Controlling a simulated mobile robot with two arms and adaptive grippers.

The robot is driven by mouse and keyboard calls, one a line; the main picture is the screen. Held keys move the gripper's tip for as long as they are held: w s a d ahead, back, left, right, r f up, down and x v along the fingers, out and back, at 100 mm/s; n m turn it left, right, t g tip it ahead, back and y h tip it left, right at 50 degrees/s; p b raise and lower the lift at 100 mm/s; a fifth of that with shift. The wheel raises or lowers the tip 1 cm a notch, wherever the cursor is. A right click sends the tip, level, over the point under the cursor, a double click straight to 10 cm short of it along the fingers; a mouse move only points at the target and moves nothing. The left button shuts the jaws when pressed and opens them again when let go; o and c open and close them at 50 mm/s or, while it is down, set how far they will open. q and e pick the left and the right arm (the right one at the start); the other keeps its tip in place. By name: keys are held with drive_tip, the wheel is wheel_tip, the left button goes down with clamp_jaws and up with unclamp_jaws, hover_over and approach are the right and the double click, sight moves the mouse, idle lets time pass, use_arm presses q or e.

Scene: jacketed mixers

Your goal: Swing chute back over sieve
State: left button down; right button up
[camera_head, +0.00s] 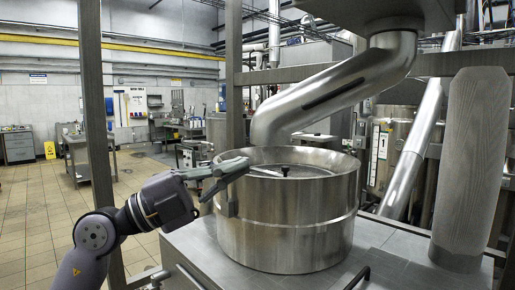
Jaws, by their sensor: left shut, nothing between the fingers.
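The steel chute (335,85) is a bent pipe that slopes down from the upper right. Its lower end (269,126) appears above the back left part of the sieve's rim; its exact height above the rim is hard to tell. The sieve (286,225) is a wide round steel drum on a metal deck, with a small black knob (285,170) inside its open top. My left gripper (243,165) is shut and empty at the left side of the sieve's rim, below and left of the chute's end. My right gripper is out of view.
A grey upright post (97,130) stands at the left. A thick ribbed column (473,160) rises from the deck (395,262) at the right. A horizontal beam (285,74) runs behind the chute. The tiled floor (35,215) at the left is open.

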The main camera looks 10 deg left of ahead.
sight(257, 147)
use_arm(q)
drive_tip(key=w+a+r+n+t+y, duration=0.2)
drive_tip(key=w+a+y, duration=0.1)
drive_tip(key=a+y, duration=0.3)
drive_tip(key=p+x, duration=0.1)
drive_tip(key=x, duration=0.3)
drive_tip(key=w+a+p+x, duration=0.1)
drive_tip(key=p+x, duration=0.1)
drive_tip(key=x, duration=0.2)
drive_tip(key=f+p+x, duration=0.1)
drive_tip(key=x, duration=0.3)
drive_tip(key=shift+w+a, duration=0.15)
drive_tip(key=shift+w, duration=0.1)
drive_tip(key=shift+w+a+f, duration=0.1)
drive_tip(key=shift+w+f, duration=0.05)
drive_tip(key=shift+w, duration=0.45)
